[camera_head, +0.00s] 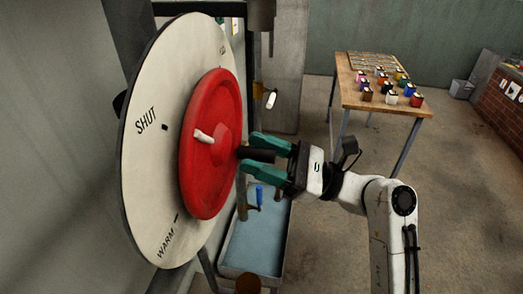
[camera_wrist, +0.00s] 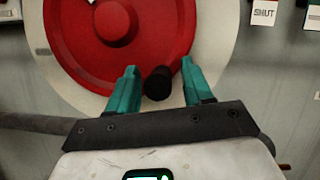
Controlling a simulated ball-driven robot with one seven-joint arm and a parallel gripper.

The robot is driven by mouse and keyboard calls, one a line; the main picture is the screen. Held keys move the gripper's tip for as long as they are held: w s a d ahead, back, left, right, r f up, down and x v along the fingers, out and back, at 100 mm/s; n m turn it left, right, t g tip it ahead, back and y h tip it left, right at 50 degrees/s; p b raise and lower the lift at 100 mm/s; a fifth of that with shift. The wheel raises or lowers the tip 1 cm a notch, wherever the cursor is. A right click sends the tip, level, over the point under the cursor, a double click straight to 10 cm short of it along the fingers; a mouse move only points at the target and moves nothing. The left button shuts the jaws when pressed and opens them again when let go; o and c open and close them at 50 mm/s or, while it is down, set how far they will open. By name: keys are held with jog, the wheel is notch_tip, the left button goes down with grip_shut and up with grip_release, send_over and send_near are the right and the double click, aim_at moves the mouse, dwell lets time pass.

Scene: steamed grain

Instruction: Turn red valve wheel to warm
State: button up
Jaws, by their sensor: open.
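The red valve wheel (camera_head: 205,173) is mounted on a round cream dial plate (camera_head: 158,85) at the left in the head view. The plate is marked SHUT at its left and WARM at its lower edge. A white pointer (camera_head: 204,136) on the wheel points up and left, toward the SHUT side. A black handle (camera_head: 256,154) sticks out from the wheel's right part. My gripper (camera_head: 257,149) is open, with its green fingers on both sides of the handle. In the wrist view the handle (camera_wrist: 158,83) stands between the fingers, with visible gaps; the wheel (camera_wrist: 75,35) is behind.
A blue-bottomed trough (camera_head: 254,243) stands below and right of the dial. A wooden table (camera_head: 385,104) with several coloured jars stands at the back. A brick block (camera_head: 503,100) is at the far right. The floor between is clear.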

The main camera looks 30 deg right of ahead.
grip_shut()
dwell(0.5)
